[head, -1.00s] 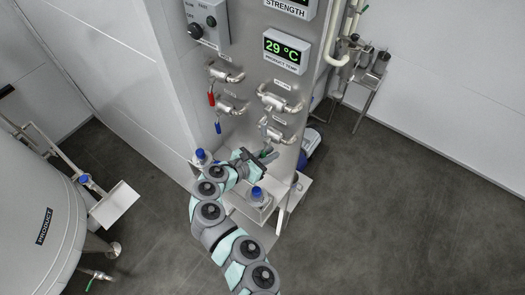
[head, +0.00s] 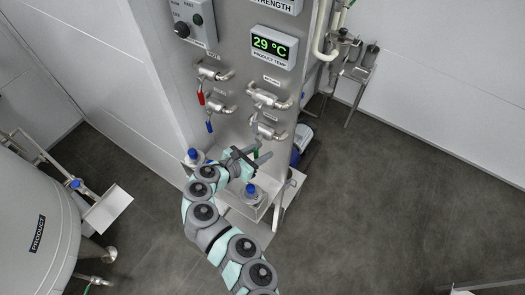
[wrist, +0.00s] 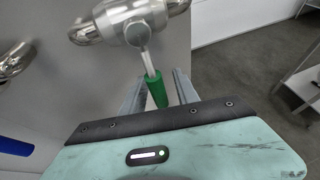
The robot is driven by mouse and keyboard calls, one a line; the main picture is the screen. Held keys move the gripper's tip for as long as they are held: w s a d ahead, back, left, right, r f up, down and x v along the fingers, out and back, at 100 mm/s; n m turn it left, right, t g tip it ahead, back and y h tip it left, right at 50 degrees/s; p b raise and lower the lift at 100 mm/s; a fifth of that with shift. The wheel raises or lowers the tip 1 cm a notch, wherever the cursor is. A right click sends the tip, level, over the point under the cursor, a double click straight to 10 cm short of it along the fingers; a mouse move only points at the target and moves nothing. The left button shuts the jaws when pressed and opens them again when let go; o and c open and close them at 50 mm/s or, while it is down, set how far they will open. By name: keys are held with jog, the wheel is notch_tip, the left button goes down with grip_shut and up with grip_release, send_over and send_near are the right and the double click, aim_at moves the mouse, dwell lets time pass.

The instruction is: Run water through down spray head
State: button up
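A lever valve with a green handle sits low on the right of the metal panel (head: 236,118). The green handle (wrist: 157,90) points downward in the wrist view; in the head view it is small and partly hidden by my gripper. My gripper (head: 262,154) is open, its two fingers on either side of the green handle in the wrist view. I cannot tell whether either finger touches it. The valve body (wrist: 133,22) is above the handle. Other valves on the panel have a red handle (head: 201,98) and a blue handle (head: 209,126). No flowing water shows.
A display reading 29 °C (head: 273,46) hangs above the valves. A tank marked PRODUCT (head: 40,240) is at left. Open floor (head: 400,210) lies to the right.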

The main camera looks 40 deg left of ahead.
jog(key=v, duration=1)
jog(key=shift+s, duration=0.1)
dwell(0.3)
